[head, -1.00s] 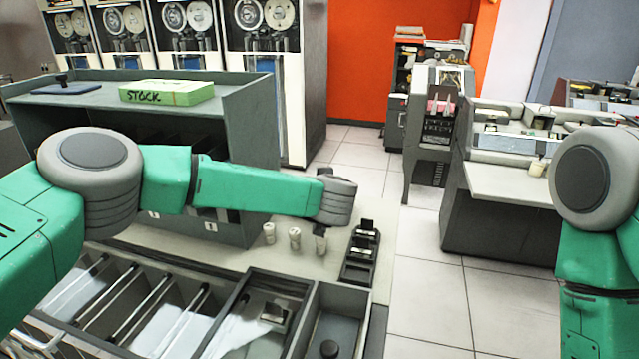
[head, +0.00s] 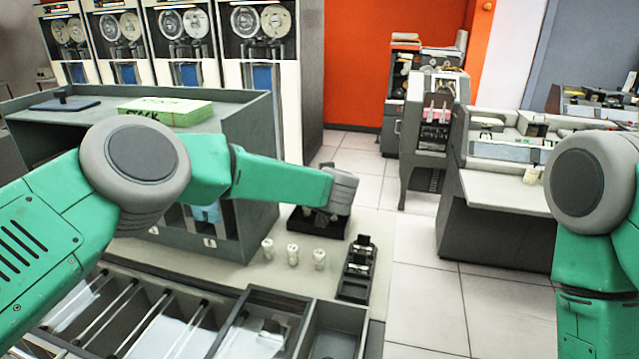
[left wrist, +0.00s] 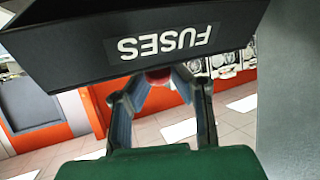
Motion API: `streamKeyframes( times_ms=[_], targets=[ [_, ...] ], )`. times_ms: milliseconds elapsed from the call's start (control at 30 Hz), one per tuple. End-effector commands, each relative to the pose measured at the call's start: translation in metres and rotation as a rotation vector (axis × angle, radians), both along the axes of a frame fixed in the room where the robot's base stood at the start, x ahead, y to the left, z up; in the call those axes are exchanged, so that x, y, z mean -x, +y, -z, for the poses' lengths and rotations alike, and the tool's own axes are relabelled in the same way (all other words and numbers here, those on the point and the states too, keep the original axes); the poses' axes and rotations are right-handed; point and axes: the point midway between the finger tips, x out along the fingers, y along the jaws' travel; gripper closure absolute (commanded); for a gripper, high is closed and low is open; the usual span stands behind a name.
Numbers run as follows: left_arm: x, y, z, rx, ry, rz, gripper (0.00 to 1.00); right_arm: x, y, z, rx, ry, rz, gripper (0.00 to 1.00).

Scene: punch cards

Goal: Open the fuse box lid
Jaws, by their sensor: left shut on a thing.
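The dark fuse box (head: 308,224) sits on the counter, partly hidden behind my left gripper (head: 330,212) and forearm in the head view. In the left wrist view, a dark panel with a white FUSES label (left wrist: 163,43), upside down, fills the top. A red knob (left wrist: 158,74) shows at its lower edge. My left gripper's fingertips (left wrist: 155,82) are shut around this knob. I cannot tell how far the lid is open. My right arm (head: 590,215) stands at the right edge; its gripper is out of view.
Three small white cylinders (head: 292,254) stand on the counter, left of a black holder (head: 357,270). A grey cabinet (head: 255,135) with a green STOCK box (head: 165,112) stands behind my left arm. A bin drawer (head: 150,310) lies in front. Floor is clear to the right.

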Motion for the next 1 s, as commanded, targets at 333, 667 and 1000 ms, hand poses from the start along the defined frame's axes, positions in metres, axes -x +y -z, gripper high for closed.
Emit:
streamKeyframes(
  times_ms=[333, 667, 1000],
  targets=[
    [-0.0034, -0.0049, -0.0101, 0.001, -0.016, 0.007, 1.00, 0.0001, 0.0000, -0.0005, 0.000, 0.000, 0.000, 0.60],
    [-0.0031, -0.0039, -0.0065, 0.001, -0.009, 0.005, 0.62, 0.0000, 0.0000, -0.0004, 0.000, 0.000, 0.000, 0.60],
    [0.0028, -0.0017, -0.0058, 0.001, -0.003, 0.005, 0.62, 0.0034, 0.0011, -0.0014, 0.002, -0.003, 0.000, 0.60]
  ],
)
